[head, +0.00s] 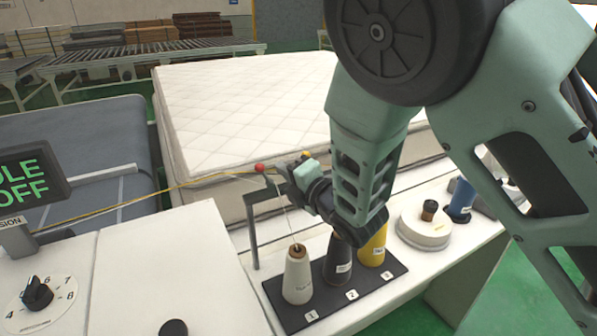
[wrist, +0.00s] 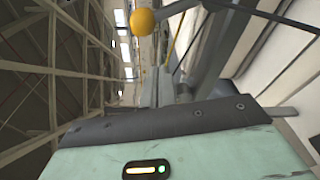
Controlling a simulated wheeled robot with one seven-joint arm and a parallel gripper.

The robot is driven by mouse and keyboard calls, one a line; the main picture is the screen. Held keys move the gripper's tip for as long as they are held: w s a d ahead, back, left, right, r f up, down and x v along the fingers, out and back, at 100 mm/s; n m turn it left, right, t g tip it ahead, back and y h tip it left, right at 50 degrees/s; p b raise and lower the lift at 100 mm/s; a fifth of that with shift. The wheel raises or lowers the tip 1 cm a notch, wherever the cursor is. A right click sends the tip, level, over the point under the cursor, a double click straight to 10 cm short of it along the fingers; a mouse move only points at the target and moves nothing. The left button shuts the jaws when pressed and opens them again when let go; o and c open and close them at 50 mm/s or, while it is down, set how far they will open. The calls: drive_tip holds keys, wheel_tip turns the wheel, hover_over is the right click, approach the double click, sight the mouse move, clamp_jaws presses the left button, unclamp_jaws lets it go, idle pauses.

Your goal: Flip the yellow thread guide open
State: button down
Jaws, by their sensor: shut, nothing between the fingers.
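A yellow ball (head: 306,154), which looks like the knob of the yellow thread guide, shows just behind my gripper in the head view. The yellow ball (wrist: 142,21) also shows at the top of the wrist view, at the end of a thin dark rod. A red ball (head: 260,168) sits to the left of my gripper, above a grey bracket. My gripper (head: 283,172) is shut and empty, close beside these knobs. My arm and gripper hide most of the guide, and I cannot tell whether they touch it.
A white spool (head: 298,278), a black spool (head: 338,262) and a yellow spool (head: 373,247) stand on a dark numbered tray (head: 290,318) under my arm. The grey bracket post (head: 252,232) rises beside them. A mattress (head: 245,105) lies behind. A yellow thread (head: 190,187) runs leftward.

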drive_tip(key=d, duration=0.2)
drive_tip(key=d+r+p, duration=0.1)
drive_tip(key=shift+w+d, duration=0.3)
drive_tip(key=shift+d, duration=0.05)
drive_tip(key=shift+w+d+r+m+b, duration=0.1)
drive_tip(key=shift+d+r+m+b, duration=0.15)
drive_tip(key=shift+m+b, duration=0.7)
drive_tip(key=d+m+b, duration=0.1)
drive_tip(key=m+b, duration=0.1)
drive_tip(key=b, duration=0.1)
drive_tip(key=w+d+m+t+b, duration=0.1)
drive_tip(key=m+b, duration=0.2)
drive_tip(key=b, duration=0.1)
drive_tip(key=d+r+m+b, duration=0.1)
drive_tip(key=d+m+b, duration=0.1)
drive_tip(key=b, duration=0.2)
drive_tip(key=shift+w+d+t, duration=0.1)
drive_tip(key=shift+w+t, duration=0.2)
drive_tip(key=shift+w, duration=0.05)
drive_tip(key=shift+r, duration=0.15)
